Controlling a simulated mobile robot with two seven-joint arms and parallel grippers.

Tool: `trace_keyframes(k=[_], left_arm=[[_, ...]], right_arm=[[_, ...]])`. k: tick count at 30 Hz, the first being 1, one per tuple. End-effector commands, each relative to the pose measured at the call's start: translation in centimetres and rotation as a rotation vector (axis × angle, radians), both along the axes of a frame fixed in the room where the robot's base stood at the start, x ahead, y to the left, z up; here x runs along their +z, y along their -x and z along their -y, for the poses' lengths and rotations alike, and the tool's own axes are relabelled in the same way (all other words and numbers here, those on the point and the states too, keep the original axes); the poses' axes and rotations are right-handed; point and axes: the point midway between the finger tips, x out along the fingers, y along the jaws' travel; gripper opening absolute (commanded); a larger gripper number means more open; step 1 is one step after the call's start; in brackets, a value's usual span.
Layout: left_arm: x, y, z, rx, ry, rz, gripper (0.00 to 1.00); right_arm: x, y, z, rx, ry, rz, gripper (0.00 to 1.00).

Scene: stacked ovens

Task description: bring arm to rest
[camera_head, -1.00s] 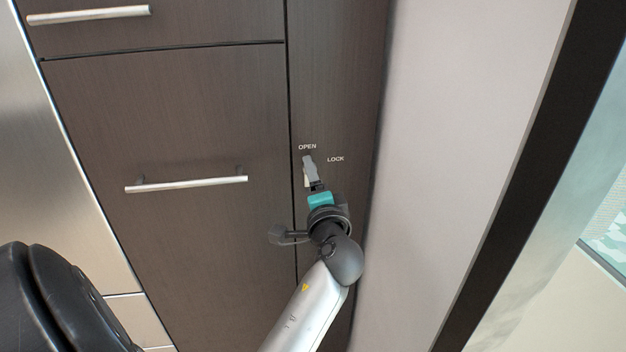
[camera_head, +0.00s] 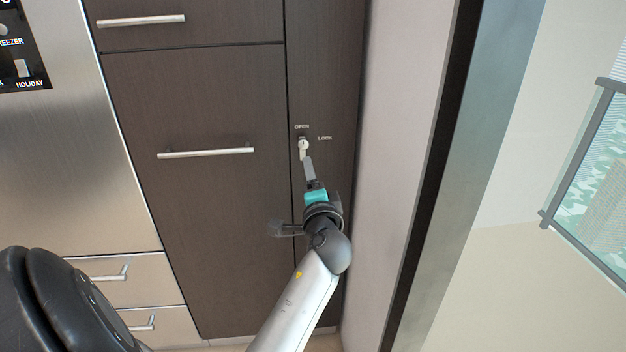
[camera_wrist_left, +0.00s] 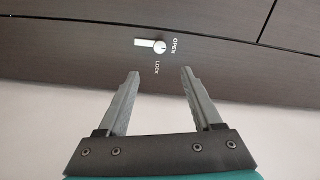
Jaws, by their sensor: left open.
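My left gripper (camera_head: 308,165) is in front of the dark cabinet's narrow right panel, just below a small white lock knob (camera_head: 303,145). The knob sits between the printed words OPEN and LOCK. In the left wrist view, my left gripper (camera_wrist_left: 160,78) is open, with two grey fingers apart and nothing between them. The knob (camera_wrist_left: 158,47) shows beyond the fingertips, with its short lever pointing left in that view. The fingers look clear of the knob. My right gripper is not in view.
Dark cabinet doors with bar handles (camera_head: 206,153) stand left of the lock panel. A steel appliance front (camera_head: 65,150) is further left. A pale wall (camera_head: 405,120) runs close along the right. Open floor (camera_head: 490,290) shows beyond it.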

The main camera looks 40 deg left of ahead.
Motion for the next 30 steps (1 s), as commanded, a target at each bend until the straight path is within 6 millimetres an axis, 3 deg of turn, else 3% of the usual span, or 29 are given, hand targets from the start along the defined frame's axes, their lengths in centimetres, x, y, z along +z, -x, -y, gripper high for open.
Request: trace_keyframes(k=[23,26,29,30], left_arm=[[-0.3,-0.2,-0.1,-0.007,0.004,-0.005,0.67],[-2.7,-0.7,0.6,-0.039,0.037,-0.037,0.67],[-7.7,-1.4,2.3,-0.103,0.115,-0.101,0.67],[-10.4,-1.5,3.2,-0.134,0.158,-0.134,0.67]], right_arm=[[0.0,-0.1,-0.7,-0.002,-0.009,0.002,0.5],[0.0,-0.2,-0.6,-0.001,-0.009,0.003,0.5],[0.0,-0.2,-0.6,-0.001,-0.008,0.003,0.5],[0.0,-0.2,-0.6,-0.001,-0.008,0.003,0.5]])
